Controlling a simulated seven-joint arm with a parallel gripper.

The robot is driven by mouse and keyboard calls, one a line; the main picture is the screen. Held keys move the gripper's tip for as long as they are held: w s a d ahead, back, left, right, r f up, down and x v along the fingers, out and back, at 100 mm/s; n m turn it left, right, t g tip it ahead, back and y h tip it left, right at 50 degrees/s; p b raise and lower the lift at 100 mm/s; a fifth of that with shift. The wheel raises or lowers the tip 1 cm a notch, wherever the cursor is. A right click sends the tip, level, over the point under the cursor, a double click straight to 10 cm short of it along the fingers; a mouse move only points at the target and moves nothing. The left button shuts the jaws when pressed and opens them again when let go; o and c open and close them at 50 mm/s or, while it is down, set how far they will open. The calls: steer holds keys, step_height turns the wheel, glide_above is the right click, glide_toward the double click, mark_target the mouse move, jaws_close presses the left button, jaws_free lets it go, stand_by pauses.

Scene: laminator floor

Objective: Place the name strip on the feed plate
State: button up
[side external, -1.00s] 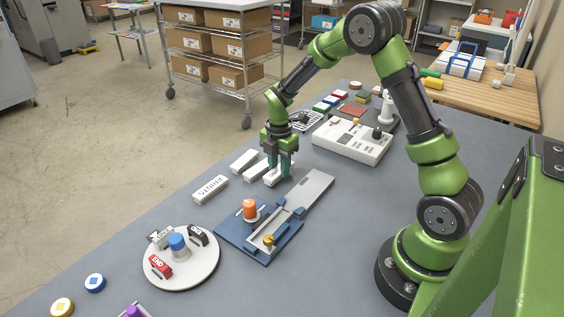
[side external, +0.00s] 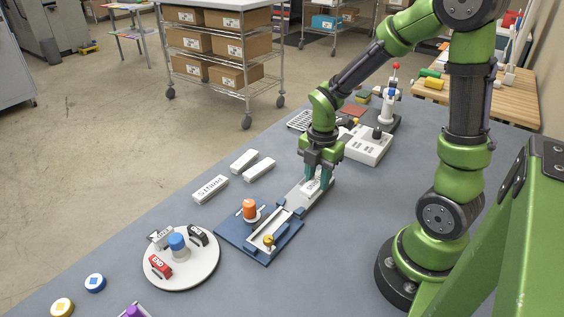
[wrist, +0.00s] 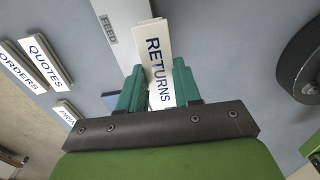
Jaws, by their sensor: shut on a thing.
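My gripper (side external: 318,176) is shut on a white name strip reading RETURNS (wrist: 157,58), which also shows between the green fingers in the side view (side external: 311,187). The strip is over the grey feed plate (side external: 294,199), which extends from the blue fixture. In the wrist view the feed plate (wrist: 118,38), marked FEED, lies beside and partly behind the strip. The strip lies roughly along the plate, a little turned to it. I cannot tell whether it touches the plate.
Other white strips lie left of the plate: QUOTES (wrist: 46,60), ORDERS (wrist: 22,68) and one nearer the camera (side external: 210,189). The blue fixture (side external: 232,238) has an orange knob (side external: 250,205). A round white turntable (side external: 182,279) with stamps stands nearby. A white machine (side external: 366,148) stands behind.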

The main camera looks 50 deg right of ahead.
steer(key=w+d+r, duration=0.1)
steer(key=w+r, duration=0.2)
steer(key=w, duration=0.1)
steer(key=f, duration=0.7)
steer(key=shift+s+f, duration=0.1)
steer(key=shift+s, duration=0.1)
steer(key=shift+f, duration=0.2)
steer(key=o, duration=1)
steer(key=shift+o, duration=0.2)
